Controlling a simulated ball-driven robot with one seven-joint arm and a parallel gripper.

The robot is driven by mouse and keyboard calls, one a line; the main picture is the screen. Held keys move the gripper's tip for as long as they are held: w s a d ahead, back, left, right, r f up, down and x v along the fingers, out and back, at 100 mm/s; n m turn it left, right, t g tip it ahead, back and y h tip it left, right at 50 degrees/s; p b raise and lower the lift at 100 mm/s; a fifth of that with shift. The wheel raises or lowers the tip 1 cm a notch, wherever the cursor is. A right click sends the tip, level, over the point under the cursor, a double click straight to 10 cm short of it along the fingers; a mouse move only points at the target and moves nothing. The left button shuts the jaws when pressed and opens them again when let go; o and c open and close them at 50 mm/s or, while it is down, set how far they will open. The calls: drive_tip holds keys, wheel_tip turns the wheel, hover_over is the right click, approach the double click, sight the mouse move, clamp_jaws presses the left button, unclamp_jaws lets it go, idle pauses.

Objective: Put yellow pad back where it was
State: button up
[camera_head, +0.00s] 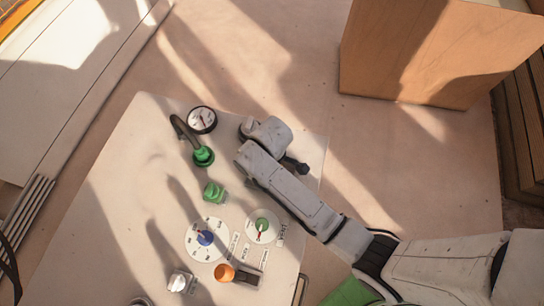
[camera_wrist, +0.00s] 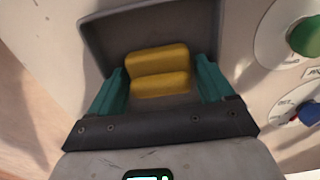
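The yellow pad (camera_wrist: 158,82) shows in the wrist view as two stacked yellow faces with a crease between them. It lies in front of a dark grey tray-like holder (camera_wrist: 100,38); I cannot tell whether it rests in it. My gripper (camera_wrist: 160,65) has its teal fingers on either side of the pad, wide apart, with narrow gaps showing beside it. In the head view my arm covers that spot, and neither the pad nor the fingers can be made out.
A pale panel (camera_head: 130,200) carries a gauge (camera_head: 202,120), a green-tipped hose (camera_head: 203,156), a green block (camera_head: 213,192), a blue-knob dial (camera_head: 205,238), a green-knob dial (camera_head: 262,225) and an orange knob (camera_head: 224,272). A wooden box (camera_head: 430,50) stands at the upper right. Bare floor lies between.

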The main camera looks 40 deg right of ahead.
drive_tip(key=shift+o, duration=0.9)
wheel_tip(320, 180, up, 12)
drive_tip(key=s+d+m, duration=0.4)
drive_tip(key=s, duration=0.4)
drive_tip(key=s+d+m+t, duration=0.1)
drive_tip(key=s+d+m, duration=0.2)
drive_tip(key=s, duration=0.5)
drive_tip(key=shift+s+d+f+m+p, duration=0.2)
drive_tip(key=shift+d+f+m+p, duration=0.15)
drive_tip(key=shift+d+f+m, duration=0.05)
